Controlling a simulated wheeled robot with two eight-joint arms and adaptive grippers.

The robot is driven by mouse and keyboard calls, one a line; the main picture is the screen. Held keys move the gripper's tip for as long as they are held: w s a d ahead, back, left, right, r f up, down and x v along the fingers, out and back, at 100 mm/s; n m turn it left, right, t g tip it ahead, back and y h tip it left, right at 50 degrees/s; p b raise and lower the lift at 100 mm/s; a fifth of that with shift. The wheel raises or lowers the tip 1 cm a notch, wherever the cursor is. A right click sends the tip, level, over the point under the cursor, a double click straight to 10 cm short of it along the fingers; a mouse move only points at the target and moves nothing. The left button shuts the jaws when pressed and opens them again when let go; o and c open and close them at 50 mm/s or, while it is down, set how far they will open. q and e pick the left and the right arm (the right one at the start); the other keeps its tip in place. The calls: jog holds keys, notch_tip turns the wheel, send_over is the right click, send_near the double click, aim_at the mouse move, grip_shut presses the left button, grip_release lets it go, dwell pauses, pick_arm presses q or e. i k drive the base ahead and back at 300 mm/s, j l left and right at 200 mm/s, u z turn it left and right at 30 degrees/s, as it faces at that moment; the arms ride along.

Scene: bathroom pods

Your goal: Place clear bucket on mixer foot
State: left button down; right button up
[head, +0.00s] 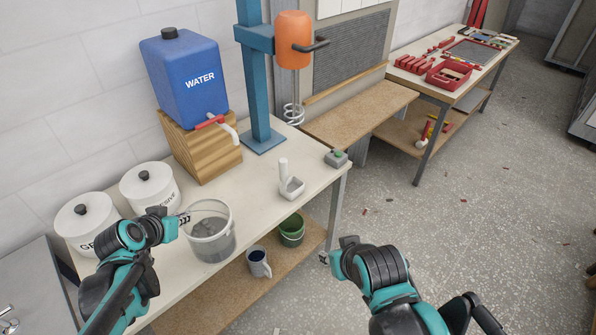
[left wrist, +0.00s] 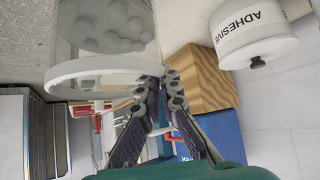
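The clear bucket (head: 222,243), see-through with a pale rim and grey lumps inside, is upright at the front edge of the table. I cannot tell whether it touches the tabletop. My left gripper (head: 184,218) is at its left rim. In the left wrist view, the fingers (left wrist: 162,80) close together on the rim of the bucket (left wrist: 90,82). The mixer has a blue post, an orange motor (head: 293,40) and a wire whisk. Its foot (head: 264,142) is a flat blue plate, bare. My right gripper (head: 332,258) is empty, right of the table; its finger opening is unclear.
A blue water container (head: 186,80) stands on a wooden block behind the bucket. Two white lidded pots (head: 85,222) are at the left. A white scoop (head: 290,185) and a small grey switch box (head: 336,159) lie near the foot. A mug (head: 258,262) and green bucket (head: 291,232) are on the lower shelf.

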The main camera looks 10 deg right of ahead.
aim_at(294, 162)
jog(key=k+z, duration=0.1)
jog(key=z, duration=0.95)
jog(key=i+z, duration=0.1)
jog(key=z, duration=0.25)
jog(key=i+z, duration=0.15)
jog(key=z, duration=0.2)
jog(key=i+z, duration=0.15)
jog(key=z, duration=0.2)
jog(key=i+j, duration=0.2)
jog(key=i, duration=0.25)
jog(key=i+j, duration=0.2)
jog(key=i, duration=0.25)
jog(key=i+j, duration=0.2)
jog(key=i, duration=0.3)
jog(key=i+u, duration=0.15)
jog(key=i, duration=0.4)
jog(key=i+l+u, duration=0.1)
jog(key=i, duration=0.45)
jog(key=u, duration=1.55)
